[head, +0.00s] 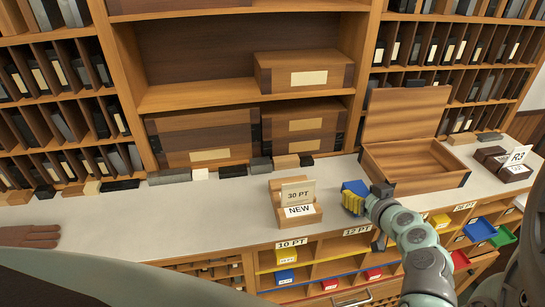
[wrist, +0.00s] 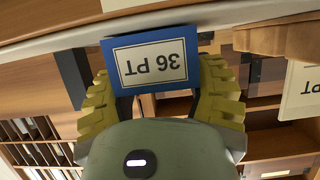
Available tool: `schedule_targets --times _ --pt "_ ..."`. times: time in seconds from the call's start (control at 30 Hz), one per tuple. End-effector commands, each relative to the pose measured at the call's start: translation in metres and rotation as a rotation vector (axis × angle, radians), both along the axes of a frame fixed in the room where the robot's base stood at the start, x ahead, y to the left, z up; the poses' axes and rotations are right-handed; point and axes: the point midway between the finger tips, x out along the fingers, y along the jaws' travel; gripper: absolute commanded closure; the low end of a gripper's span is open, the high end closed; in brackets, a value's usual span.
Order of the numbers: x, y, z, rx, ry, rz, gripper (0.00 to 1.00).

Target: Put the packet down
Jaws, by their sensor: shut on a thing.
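The packet (head: 355,187) is blue. In the wrist view the packet (wrist: 108,55) shows a pale label reading 36 PT, upside down. My gripper (head: 353,202) has ribbed yellow fingers shut on the packet's two sides, at the front part of the grey counter (head: 225,205). The fingers also show in the wrist view (wrist: 158,88), one on each side of the packet. I cannot tell whether the packet touches the counter.
A wooden holder with 30 PT and NEW cards (head: 297,203) stands left of my gripper. An open wooden box (head: 415,180) is close on the right. Colored, labelled bins (head: 480,231) sit below the counter edge. Bare counter lies left of the holder.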

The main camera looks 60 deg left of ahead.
Motion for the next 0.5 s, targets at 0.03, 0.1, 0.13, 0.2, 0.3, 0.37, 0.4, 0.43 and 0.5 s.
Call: schedule_targets --times 0.03,0.1,0.13,0.2,0.3,0.37,0.4,0.43,0.5 --pt "0.0011 0.0006 0.0005 0.005 -0.003 -0.002 0.86" --pt "0.0015 0.0004 -0.0009 0.005 -0.004 -0.002 0.86" --pt "0.0015 0.0003 -0.0014 0.005 -0.004 -0.002 0.86" --pt "0.0014 -0.0002 -0.0007 0.001 -0.004 -0.003 0.32" --pt "0.0014 -0.0003 -0.001 0.001 -0.003 -0.003 0.22" --pt "0.0013 -0.0005 -0.0012 0.001 -0.003 -0.002 0.16" --pt "0.0013 -0.0005 -0.0013 0.001 -0.002 -0.003 0.12" --pt "0.0013 -0.0006 -0.0014 0.001 -0.002 -0.003 0.09" --pt "0.0013 -0.0006 -0.0014 0.0 -0.001 -0.003 0.09"
